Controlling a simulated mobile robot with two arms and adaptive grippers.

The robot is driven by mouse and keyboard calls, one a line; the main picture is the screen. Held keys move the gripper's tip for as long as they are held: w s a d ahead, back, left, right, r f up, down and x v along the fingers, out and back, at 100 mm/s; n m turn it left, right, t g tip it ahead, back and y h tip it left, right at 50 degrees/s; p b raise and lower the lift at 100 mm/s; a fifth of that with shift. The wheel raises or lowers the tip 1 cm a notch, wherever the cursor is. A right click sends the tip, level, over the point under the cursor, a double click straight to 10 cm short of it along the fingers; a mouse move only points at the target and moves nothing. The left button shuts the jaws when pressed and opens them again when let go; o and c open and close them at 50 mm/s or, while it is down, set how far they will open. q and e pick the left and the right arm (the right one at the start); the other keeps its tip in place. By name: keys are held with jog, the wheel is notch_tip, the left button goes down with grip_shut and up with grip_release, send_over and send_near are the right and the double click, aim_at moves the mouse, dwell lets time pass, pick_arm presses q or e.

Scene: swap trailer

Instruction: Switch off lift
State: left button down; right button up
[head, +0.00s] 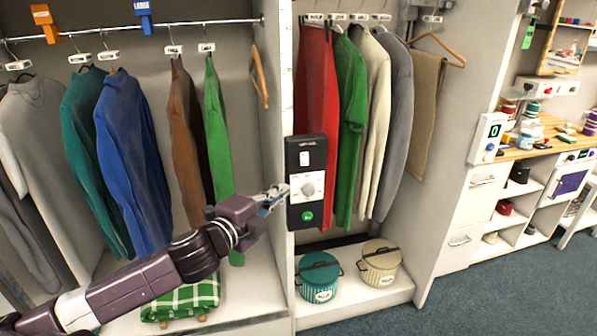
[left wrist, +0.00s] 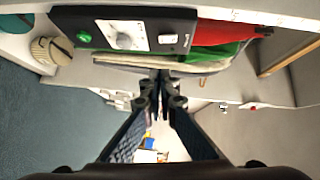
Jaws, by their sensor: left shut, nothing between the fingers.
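A black control panel (head: 306,144) is fixed on the front of the wardrobe's divider. It carries a white rocker switch (head: 304,158) at the top, a round dial (head: 308,189) on a pale plate in the middle, and a lit green button (head: 308,216) at the bottom. The left wrist view shows the switch (left wrist: 167,39), dial (left wrist: 124,36) and green button (left wrist: 84,36) along its top. My left gripper (head: 283,190) is shut and empty, by the panel's left edge at about dial height; I cannot tell whether it touches the panel. My right gripper is out of view.
Clothes hang in both wardrobe bays, including a blue sweater (head: 130,150) and a red garment (head: 314,120). A teal pot (head: 319,278) and a beige pot (head: 380,265) stand low on the right. Carpet (head: 500,295) at the lower right is clear.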

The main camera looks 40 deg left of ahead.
pick_arm(q)
jog(key=shift+w, duration=0.1)
jog(key=p, duration=0.2)
send_near(304, 159)
jog(key=w+d+f, duration=0.2)
jog(key=w+d, duration=0.1)
jog(key=shift+w+a+f+p, duration=0.15)
jog(key=shift+w+a+p, duration=0.1)
jog(key=shift+w+a, duration=0.5)
jog(key=shift+w+a+f+p, duration=0.15)
jog(key=shift+w+a+p, duration=0.05)
jog(key=shift+w+a, duration=0.45)
